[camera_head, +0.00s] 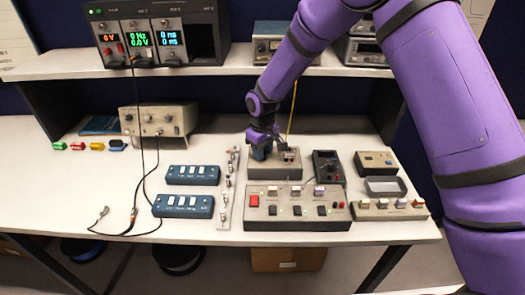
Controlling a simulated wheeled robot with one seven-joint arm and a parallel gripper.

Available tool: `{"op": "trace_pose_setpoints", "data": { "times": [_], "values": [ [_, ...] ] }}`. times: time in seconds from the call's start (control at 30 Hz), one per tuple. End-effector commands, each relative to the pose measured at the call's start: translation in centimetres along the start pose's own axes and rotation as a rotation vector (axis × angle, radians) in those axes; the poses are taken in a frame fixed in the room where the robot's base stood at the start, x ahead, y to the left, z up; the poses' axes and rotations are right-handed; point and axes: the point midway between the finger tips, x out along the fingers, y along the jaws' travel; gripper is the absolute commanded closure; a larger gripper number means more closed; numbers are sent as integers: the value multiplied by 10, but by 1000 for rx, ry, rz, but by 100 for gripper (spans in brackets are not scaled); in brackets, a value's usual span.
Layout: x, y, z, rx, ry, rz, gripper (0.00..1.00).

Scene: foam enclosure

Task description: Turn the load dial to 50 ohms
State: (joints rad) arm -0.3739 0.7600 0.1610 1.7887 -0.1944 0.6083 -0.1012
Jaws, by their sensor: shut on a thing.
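The load box (274,174), a grey-beige box with a dark front strip, stands at the back middle of the table. My gripper (262,151) points down over the left part of its top and is shut on the load dial there. The dial is mostly hidden by the fingers. Its pointer and ohm marks are too small or covered to read. A small metal fitting (290,156) sits on the box's right part, close beside my gripper, with a yellow cable rising behind it.
A switch panel (297,219) with a red button stands in front of the load box. Two blue boxes (193,175) and a strip of connectors (229,190) lie to the left. A dark handheld meter (327,168) stands close on the right.

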Motion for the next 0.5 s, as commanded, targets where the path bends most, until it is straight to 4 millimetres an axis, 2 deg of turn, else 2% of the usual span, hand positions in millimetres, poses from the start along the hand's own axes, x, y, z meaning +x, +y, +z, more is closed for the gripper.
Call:
{"op": "trace_pose_setpoints", "data": {
  "times": [0.07, 0.1, 0.2, 0.5],
  "values": [
    [0, 0, 0, 1, 0, 0, 93],
    [0, 0, 0, 1, 0, 0, 63],
    [0, 0, 0, 1, 0, 0, 44],
    [-2, 0, 0, 1, 1, 0, 44]
  ]
}}
